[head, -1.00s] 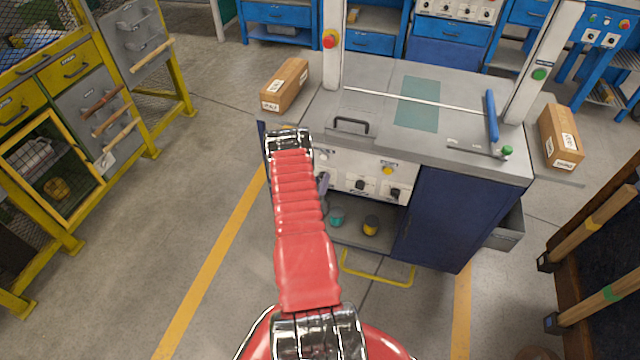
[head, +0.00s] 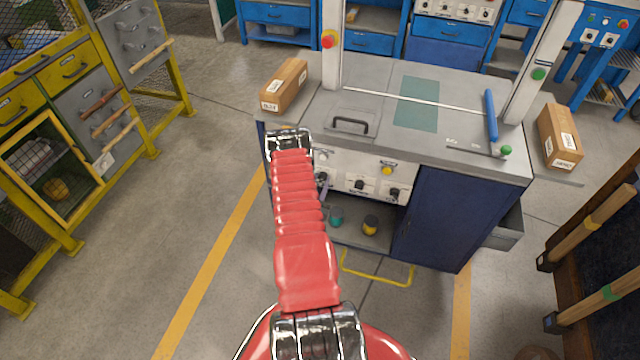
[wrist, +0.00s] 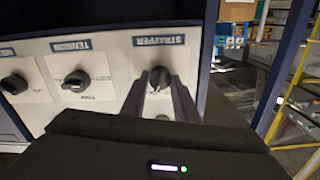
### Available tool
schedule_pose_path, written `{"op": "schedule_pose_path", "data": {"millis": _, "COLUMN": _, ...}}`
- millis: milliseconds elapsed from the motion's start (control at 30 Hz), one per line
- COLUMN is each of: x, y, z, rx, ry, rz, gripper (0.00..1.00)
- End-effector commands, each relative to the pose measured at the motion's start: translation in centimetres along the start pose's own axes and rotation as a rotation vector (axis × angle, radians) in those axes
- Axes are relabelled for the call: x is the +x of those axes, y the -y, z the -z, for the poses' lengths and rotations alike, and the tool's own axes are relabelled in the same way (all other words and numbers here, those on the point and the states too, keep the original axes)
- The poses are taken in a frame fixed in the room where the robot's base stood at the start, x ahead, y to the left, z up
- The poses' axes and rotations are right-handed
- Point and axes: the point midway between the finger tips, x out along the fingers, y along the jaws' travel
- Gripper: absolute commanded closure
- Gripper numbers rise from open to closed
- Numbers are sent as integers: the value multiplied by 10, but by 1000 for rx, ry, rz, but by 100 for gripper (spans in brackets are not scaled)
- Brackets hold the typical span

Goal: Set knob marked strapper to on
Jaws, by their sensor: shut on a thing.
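The knob marked strapper (wrist: 160,76) is a small black knob on a white plate, under an upside-down STRAPPER label (wrist: 159,40) in the wrist view. My gripper (wrist: 160,88) reaches up to it, with a dark finger on each side, shut on the knob. The knob's pointer looks close to upright in the picture; which marking it points at is too small to read. In the head view my gripper (head: 323,187) is partly hidden behind my red arm at the left end of the white control panel (head: 347,184), and the strapper knob cannot be made out.
Two more black knobs (wrist: 75,81) (wrist: 14,84) sit left of the strapper knob in the wrist view. The machine's grey top (head: 385,85) carries a handle and uprights. Cardboard boxes (head: 284,84) (head: 560,137) lie at its sides. Open floor (head: 130,240) lies to the left.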

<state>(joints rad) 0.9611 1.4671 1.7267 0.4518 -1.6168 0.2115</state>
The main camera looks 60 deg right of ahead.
Motion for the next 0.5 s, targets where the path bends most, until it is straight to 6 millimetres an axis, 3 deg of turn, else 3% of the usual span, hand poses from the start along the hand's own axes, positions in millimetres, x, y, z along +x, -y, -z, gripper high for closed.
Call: {"op": "schedule_pose_path", "data": {"millis": 500, "x": 2, "y": -2, "z": 1, "rx": 129, "ry": -4, "rz": -4, "gripper": 95}}
